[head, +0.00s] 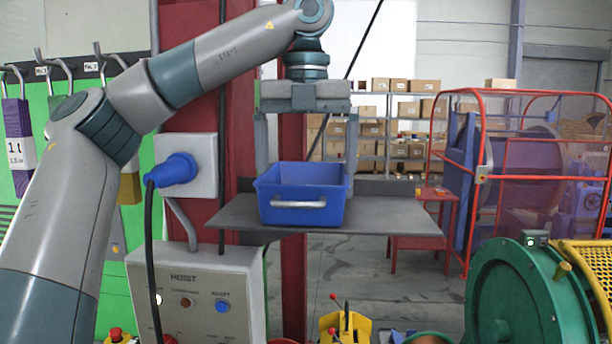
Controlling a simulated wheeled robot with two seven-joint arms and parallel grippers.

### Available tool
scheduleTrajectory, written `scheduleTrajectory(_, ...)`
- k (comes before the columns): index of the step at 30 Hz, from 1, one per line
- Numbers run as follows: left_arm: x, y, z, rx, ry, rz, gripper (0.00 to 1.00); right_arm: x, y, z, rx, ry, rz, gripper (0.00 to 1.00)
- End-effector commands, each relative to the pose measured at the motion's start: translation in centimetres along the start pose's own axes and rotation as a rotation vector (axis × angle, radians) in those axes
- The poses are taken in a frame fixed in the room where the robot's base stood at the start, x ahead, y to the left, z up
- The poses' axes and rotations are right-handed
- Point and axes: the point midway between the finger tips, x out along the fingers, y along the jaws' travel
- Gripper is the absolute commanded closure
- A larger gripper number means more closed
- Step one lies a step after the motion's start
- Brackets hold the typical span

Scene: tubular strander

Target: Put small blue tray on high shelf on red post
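The small blue tray (302,190) has a light grey handle on its front. It appears to rest upright on the dark grey shelf (395,222) fixed at the red post (293,285). My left gripper (307,172) points straight down over the tray, its two fingers spread wide, one at each side of the tray. The lower finger ends are partly hidden by the tray rim, so I cannot tell whether they press on its walls or stand just clear. My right gripper is not in view.
A grey socket box (194,165) with a blue plug and a control panel (195,295) are left of the shelf. The shelf's right part is bare. A red-framed guard (555,140) and a green machine drum (525,295) stand to the right.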

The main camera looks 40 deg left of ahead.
Motion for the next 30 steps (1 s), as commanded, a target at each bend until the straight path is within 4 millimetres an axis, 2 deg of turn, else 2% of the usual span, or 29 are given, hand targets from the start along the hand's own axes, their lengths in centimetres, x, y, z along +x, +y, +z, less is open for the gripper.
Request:
scheduleTrajectory(1,0.2,0.0,0.0,0.000,0.000,0.000,0.04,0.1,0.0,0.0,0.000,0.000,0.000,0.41)
scheduleTrajectory(2,0.1,0.0,0.0,0.000,0.000,0.000,0.00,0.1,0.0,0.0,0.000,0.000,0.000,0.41)
scheduleTrajectory(17,-0.8,0.0,0.0,0.001,-0.001,0.000,0.00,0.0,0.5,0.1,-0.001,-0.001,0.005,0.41)
scheduleTrajectory(23,-2.6,0.0,0.0,-0.002,-0.004,-0.001,0.00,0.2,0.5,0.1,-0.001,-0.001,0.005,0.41)
scheduleTrajectory(30,-6.1,0.0,0.0,-0.003,-0.004,0.001,0.00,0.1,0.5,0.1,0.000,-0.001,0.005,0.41)
